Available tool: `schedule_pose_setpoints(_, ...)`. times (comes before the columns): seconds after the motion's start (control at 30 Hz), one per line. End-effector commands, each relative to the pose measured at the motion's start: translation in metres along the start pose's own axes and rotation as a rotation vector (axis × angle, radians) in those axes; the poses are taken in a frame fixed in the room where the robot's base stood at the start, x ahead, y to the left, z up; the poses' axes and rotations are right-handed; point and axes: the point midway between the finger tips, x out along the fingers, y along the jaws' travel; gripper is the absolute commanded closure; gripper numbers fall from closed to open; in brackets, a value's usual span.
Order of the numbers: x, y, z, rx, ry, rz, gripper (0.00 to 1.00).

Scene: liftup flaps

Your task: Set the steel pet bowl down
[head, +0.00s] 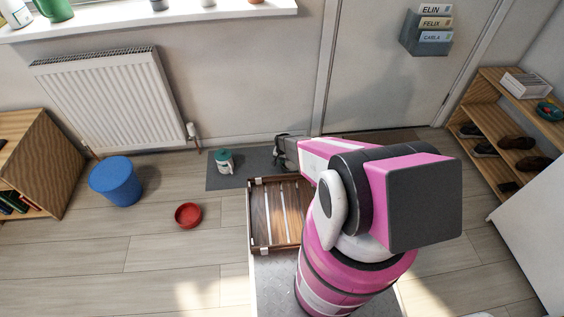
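I cannot make out a steel pet bowl; if it is at my gripper, the gripper and arm hide it. My gripper (281,150) is a small dark grey shape at the far end of my pink arm. It is over or beside the right end of a grey floor mat (238,179), near the wall. Its fingers are too small and too hidden to show whether they are open, shut or holding something.
A teal and white container (224,161) stands on the mat. A red bowl (188,215) and a blue bin (117,181) are on the floor to the left. A slatted wooden tray (264,237) is below my arm. A shoe shelf (505,125) stands at right.

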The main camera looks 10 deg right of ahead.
Motion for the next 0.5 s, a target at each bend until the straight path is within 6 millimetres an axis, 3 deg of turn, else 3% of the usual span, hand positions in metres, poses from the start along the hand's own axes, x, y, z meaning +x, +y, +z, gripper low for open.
schedule_pose_setpoints(0.17, 0.0037, -0.0001, -0.0001, 0.0, 0.0, 0.0, 1.0)
schedule_pose_setpoints(0.23, 0.0034, 0.0, 0.0, 0.0, 0.0, 0.0, 0.77)
schedule_pose_setpoints(0.27, 0.0033, 0.0, 0.0, 0.0, 0.0, 0.0, 0.71)
schedule_pose_setpoints(0.5, 0.0031, 0.0, 0.0, 0.0, 0.0, 0.0, 0.71)
